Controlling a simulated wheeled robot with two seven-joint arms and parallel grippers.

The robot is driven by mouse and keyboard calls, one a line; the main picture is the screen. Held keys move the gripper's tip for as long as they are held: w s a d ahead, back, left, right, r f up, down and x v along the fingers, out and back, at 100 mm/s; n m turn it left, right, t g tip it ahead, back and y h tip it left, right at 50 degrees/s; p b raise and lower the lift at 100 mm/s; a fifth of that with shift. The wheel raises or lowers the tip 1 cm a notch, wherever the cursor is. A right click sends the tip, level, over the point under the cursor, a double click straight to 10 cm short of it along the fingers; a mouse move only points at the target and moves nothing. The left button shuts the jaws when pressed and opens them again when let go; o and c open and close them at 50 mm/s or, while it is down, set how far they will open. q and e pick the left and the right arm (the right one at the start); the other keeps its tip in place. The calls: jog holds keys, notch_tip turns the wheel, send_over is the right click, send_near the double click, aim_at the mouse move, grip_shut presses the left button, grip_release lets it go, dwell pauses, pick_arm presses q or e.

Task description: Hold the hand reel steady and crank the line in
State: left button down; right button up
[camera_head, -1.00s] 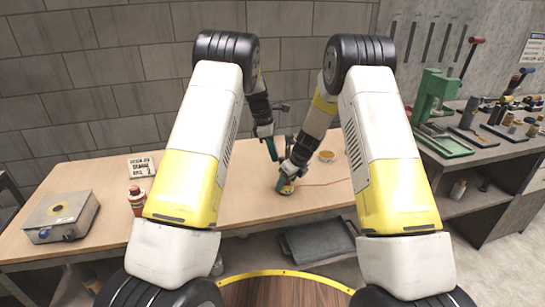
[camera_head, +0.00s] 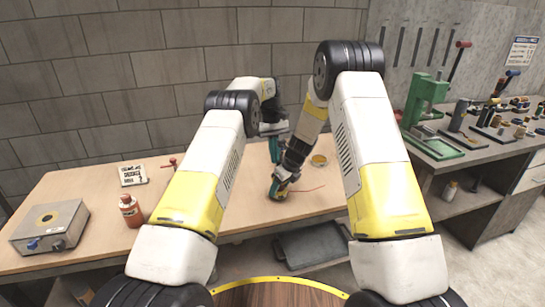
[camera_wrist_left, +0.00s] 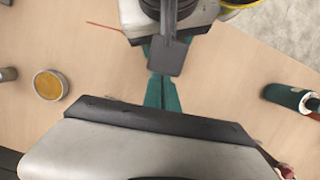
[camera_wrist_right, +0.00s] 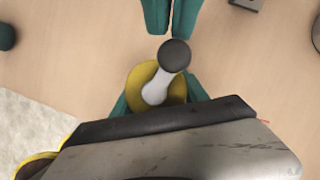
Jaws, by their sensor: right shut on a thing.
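The hand reel is a small yellow round body (camera_wrist_right: 143,76) in the right wrist view, with a pale crank handle (camera_wrist_right: 156,88) topped by a dark round knob (camera_wrist_right: 175,55). My right gripper (camera_head: 277,193) is shut on the reel over the table; its teal fingers lie on both sides of the yellow body. A thin red line (camera_head: 312,189) runs rightward from the reel; it also shows in the left wrist view (camera_wrist_left: 105,27). My left gripper (camera_head: 275,152) is just behind and above the reel. Its teal fingers (camera_wrist_right: 171,17) are close together near the knob, apart from it; whether shut is unclear.
A yellow-topped round tin (camera_head: 319,160) stands to the right of the grippers. A side bench with a green press (camera_head: 425,105) is at right.

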pick_arm(q)
jog(key=shift+s+d+f+m+y, duration=0.1)
jog(key=shift+d+m+y, duration=0.5)
jog(key=shift+m, duration=1.25)
jog(key=shift+s+d+r+m+y, duration=0.1)
jog(key=shift+d+m+y, duration=0.25)
jog(key=shift+d+m, duration=1.05)
jog(key=shift+s+d+f+m+y, duration=0.15)
jog(key=shift+m+y, duration=0.3)
jog(key=shift+m, duration=1.9)
jog(key=shift+w, duration=0.1)
